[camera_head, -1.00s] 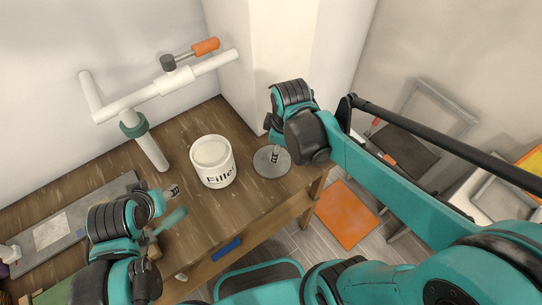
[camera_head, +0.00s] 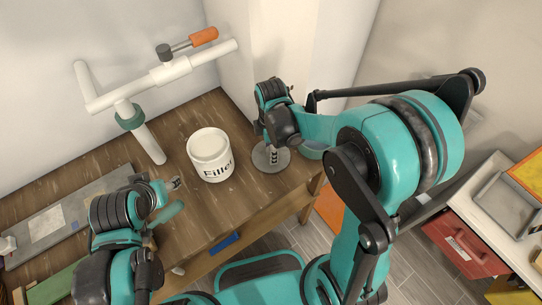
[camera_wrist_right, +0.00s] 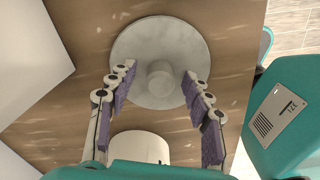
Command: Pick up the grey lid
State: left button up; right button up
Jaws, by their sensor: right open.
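The grey lid (camera_head: 265,165) is a flat round disc lying on the wooden workbench, right of the white bucket. In the right wrist view the lid (camera_wrist_right: 135,60) has a round knob (camera_wrist_right: 160,80) in its middle. My right gripper (camera_head: 272,154) points down over the lid. Its fingers (camera_wrist_right: 158,76) are open, one on each side of the knob, and the knob shows free between them. I cannot tell how high the fingertips are above the disc. My left gripper (camera_head: 176,184) is over the bench, left of the bucket, away from the lid; its finger gap is too small to read.
The white bucket (camera_head: 210,160), lettered "Fille", stands beside the lid. A white pipe stand (camera_head: 150,143) is behind to the left, with an orange-handled tool (camera_head: 203,37) on it. A white wall column rises behind the lid. A red case (camera_head: 462,245) is at right.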

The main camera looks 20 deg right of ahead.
jog(key=shift+f, duration=0.1)
jog(key=shift+c, duration=0.2)
jog(key=c, duration=1.1)
